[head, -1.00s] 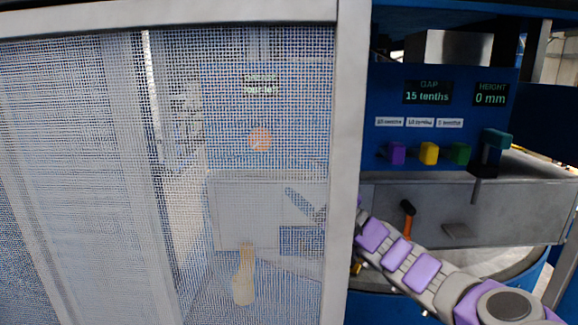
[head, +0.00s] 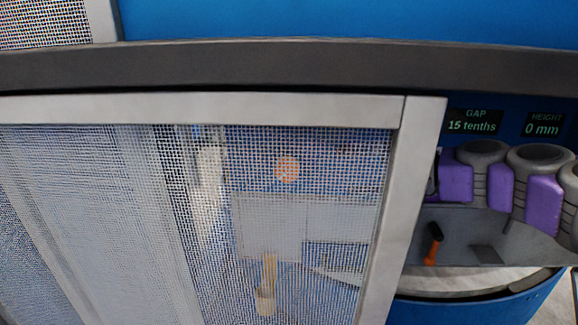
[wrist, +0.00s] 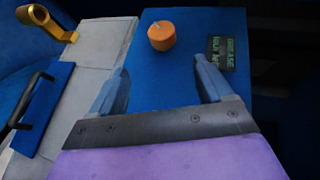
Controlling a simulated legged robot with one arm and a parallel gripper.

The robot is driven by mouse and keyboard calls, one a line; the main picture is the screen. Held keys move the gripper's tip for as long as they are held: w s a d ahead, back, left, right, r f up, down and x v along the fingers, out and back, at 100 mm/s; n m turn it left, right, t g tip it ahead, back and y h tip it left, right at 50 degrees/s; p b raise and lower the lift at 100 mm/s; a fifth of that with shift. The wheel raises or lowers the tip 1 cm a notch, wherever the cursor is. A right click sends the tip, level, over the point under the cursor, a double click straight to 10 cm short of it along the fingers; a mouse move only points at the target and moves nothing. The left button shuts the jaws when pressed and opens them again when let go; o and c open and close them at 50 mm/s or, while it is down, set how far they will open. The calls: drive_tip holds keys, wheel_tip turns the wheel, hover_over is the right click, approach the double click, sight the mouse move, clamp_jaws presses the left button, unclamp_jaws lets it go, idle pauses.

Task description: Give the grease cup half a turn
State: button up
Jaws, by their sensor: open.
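The grease cup is an orange round knob (wrist: 162,36) on a blue panel, at the top middle of the wrist view. A light line marks its top. In the head view an orange disc (head: 286,169) shows blurred through the mesh guard. My gripper (wrist: 160,68) is open and empty. Its two fingers stand wide apart, and the knob appears beyond them, roughly centred on the gap and apart from both. A dark display (wrist: 222,52) with green letters including "GREASE" is right of the knob. The head view does not show the gripper clearly.
A framed mesh guard (head: 392,220) fills much of the head view, under a dark beam (head: 250,66). My arm crosses right of its post. An orange-handled lever (head: 433,245) is below the arm. The wrist view shows a yellow handle (wrist: 45,20) and a blue plate with a black handle (wrist: 40,100).

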drive_tip(key=x, duration=1.4)
drive_tip(key=shift+s+a+r, duration=0.15)
drive_tip(key=shift+s+a, duration=0.05)
drive_tip(key=shift+a, duration=0.1)
drive_tip(key=shift+w+a, duration=0.2)
drive_tip(key=shift+w, duration=0.15)
drive_tip(key=shift+f, duration=0.2)
drive_tip(key=shift+a, duration=0.55)
drive_tip(key=c, duration=1)
drive_tip(key=shift+o, duration=0.2)
drive_tip(key=shift+f, duration=0.1)
drive_tip(key=shift+f+y+b, duration=0.1)
drive_tip(key=shift+y+b, duration=0.2)
drive_tip(key=shift+b, duration=0.2)
